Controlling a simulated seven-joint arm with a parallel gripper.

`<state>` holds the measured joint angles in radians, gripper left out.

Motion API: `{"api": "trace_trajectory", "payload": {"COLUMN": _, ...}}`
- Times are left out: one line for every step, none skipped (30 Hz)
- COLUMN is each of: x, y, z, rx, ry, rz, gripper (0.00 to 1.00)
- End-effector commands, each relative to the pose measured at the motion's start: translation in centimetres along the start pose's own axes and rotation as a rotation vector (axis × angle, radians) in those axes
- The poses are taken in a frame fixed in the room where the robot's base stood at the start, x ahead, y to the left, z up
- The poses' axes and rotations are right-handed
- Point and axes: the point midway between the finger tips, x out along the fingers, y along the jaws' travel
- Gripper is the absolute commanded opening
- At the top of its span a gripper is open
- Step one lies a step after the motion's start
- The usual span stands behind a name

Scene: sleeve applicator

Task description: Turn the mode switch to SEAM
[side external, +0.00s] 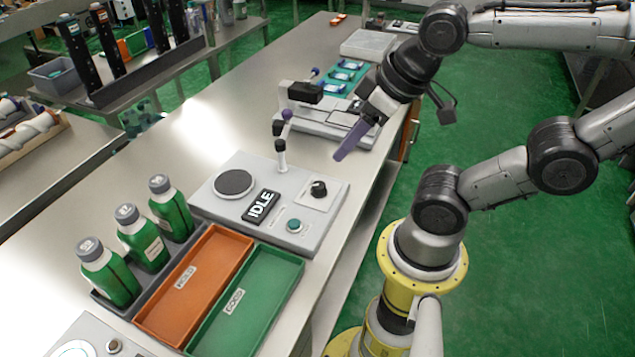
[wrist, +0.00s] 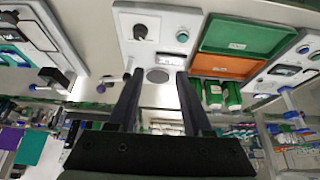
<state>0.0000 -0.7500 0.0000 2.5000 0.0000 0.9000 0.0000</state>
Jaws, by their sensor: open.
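The mode switch is likely the black knob (side external: 318,189) on a pale plate at the right of the grey machine (side external: 215,205). The knob also shows at the top of the wrist view (wrist: 140,32). Its markings are too small to read, so I cannot tell its setting. The machine's tilted display (side external: 261,205) reads IDLE. My gripper (side external: 345,150) is in the air above and behind the knob, apart from it. In the wrist view its two dark fingers (wrist: 160,76) are spread with nothing held between them.
A green button (side external: 294,225), a round dark pad (side external: 233,183) and an upright post with a lever (side external: 281,145) share the machine. Orange (side external: 195,283) and green trays (side external: 247,305) and several green bottles (side external: 143,238) stand in front. Another device (side external: 330,120) stands behind.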

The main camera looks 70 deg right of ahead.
Motion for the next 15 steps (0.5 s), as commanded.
{"api": "trace_trajectory", "payload": {"x": 0.0, "y": 0.0, "z": 0.0, "rx": 0.0, "ry": 0.0, "rz": 0.0, "gripper": 0.5}}
{"api": "trace_trajectory", "payload": {"x": 0.0, "y": 0.0, "z": 0.0, "rx": 0.0, "ry": 0.0, "rz": 0.0, "gripper": 0.5}}
{"api": "trace_trajectory", "payload": {"x": 0.0, "y": 0.0, "z": 0.0, "rx": 0.0, "ry": 0.0, "rz": 0.0, "gripper": 0.5}}
{"api": "trace_trajectory", "payload": {"x": 0.0, "y": 0.0, "z": 0.0, "rx": 0.0, "ry": 0.0, "rz": 0.0, "gripper": 0.5}}
{"api": "trace_trajectory", "payload": {"x": 0.0, "y": 0.0, "z": 0.0, "rx": 0.0, "ry": 0.0, "rz": 0.0, "gripper": 0.5}}
{"api": "trace_trajectory", "payload": {"x": 0.0, "y": 0.0, "z": 0.0, "rx": 0.0, "ry": 0.0, "rz": 0.0, "gripper": 0.5}}
{"api": "trace_trajectory", "payload": {"x": 0.0, "y": 0.0, "z": 0.0, "rx": 0.0, "ry": 0.0, "rz": 0.0, "gripper": 0.55}}
{"api": "trace_trajectory", "payload": {"x": 0.0, "y": 0.0, "z": 0.0, "rx": -0.003, "ry": 0.0, "rz": 0.0, "gripper": 0.61}}
{"api": "trace_trajectory", "payload": {"x": 0.0, "y": 0.0, "z": 0.0, "rx": -0.013, "ry": 0.0, "rz": 0.0, "gripper": 0.68}}
{"api": "trace_trajectory", "payload": {"x": -0.01, "y": 0.0, "z": 0.04, "rx": -0.027, "ry": -0.002, "rz": 0.0, "gripper": 0.69}}
{"api": "trace_trajectory", "payload": {"x": -0.01, "y": 0.0, "z": 0.09, "rx": -0.049, "ry": -0.004, "rz": 0.0, "gripper": 0.69}}
{"api": "trace_trajectory", "payload": {"x": -0.07, "y": 0.0, "z": 0.14, "rx": -0.089, "ry": -0.008, "rz": -0.001, "gripper": 0.69}}
{"api": "trace_trajectory", "payload": {"x": -0.15, "y": 0.0, "z": 0.17, "rx": -0.129, "ry": -0.012, "rz": -0.001, "gripper": 0.69}}
{"api": "trace_trajectory", "payload": {"x": -0.37, "y": 0.0, "z": 0.0, "rx": -0.176, "ry": -0.014, "rz": -0.001, "gripper": 0.69}}
{"api": "trace_trajectory", "payload": {"x": -0.56, "y": 0.01, "z": -0.3, "rx": -0.251, "ry": -0.023, "rz": -0.003, "gripper": 0.69}}
